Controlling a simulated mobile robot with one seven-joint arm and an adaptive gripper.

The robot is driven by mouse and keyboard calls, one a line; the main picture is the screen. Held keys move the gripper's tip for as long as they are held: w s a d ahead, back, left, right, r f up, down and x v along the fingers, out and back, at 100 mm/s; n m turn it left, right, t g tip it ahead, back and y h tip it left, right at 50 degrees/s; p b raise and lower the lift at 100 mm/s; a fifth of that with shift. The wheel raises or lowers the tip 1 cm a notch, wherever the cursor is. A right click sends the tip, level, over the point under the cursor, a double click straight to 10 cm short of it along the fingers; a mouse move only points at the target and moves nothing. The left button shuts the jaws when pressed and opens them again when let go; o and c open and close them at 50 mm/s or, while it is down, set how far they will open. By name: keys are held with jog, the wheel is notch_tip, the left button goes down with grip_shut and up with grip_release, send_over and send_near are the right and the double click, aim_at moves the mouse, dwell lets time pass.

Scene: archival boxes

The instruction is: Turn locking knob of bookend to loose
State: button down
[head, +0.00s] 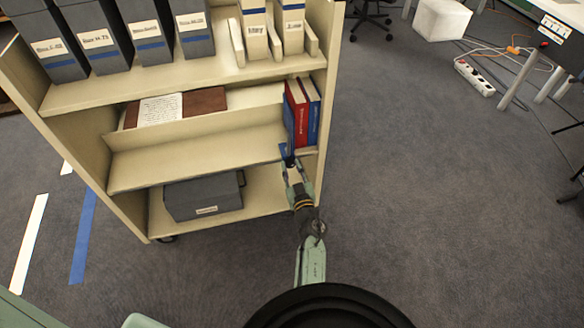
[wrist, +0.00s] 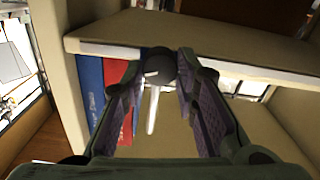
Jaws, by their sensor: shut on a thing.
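In the wrist view, the dark round locking knob (wrist: 161,66) has a short white mark on its face. A narrow white strip (wrist: 152,112) hangs below it. My gripper (wrist: 162,68) has one finger on each side of the knob and is shut on it. In the head view, my gripper (head: 290,164) reaches to the front edge of the middle shelf, just below the books. The dark bookend there is small and largely hidden by the gripper and books, so its setting cannot be read.
A red book (head: 297,110) and a blue book (head: 313,108) stand upright at the shelf's right end. The cream cart (head: 180,160) also holds grey archival boxes (head: 91,38) above and a dark box (head: 203,196) below. Open carpet (head: 430,190) lies to the right.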

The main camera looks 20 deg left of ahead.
jog(key=n, duration=0.3)
jog(key=shift+n, duration=0.4)
jog(key=n, duration=0.3)
jog(key=shift+n, duration=0.3)
jog(key=n+b, duration=0.1)
jog(key=n, duration=0.5)
jog(key=shift+f, duration=0.1)
jog(key=shift+n, duration=0.3)
jog(key=c, duration=1.2)
grip_release()
jog(key=shift+c, duration=0.2)
jog(key=shift+a, duration=0.1)
jog(key=v, duration=0.7)
jog(key=shift+s+d, duration=0.2)
jog(key=shift+s, duration=0.05)
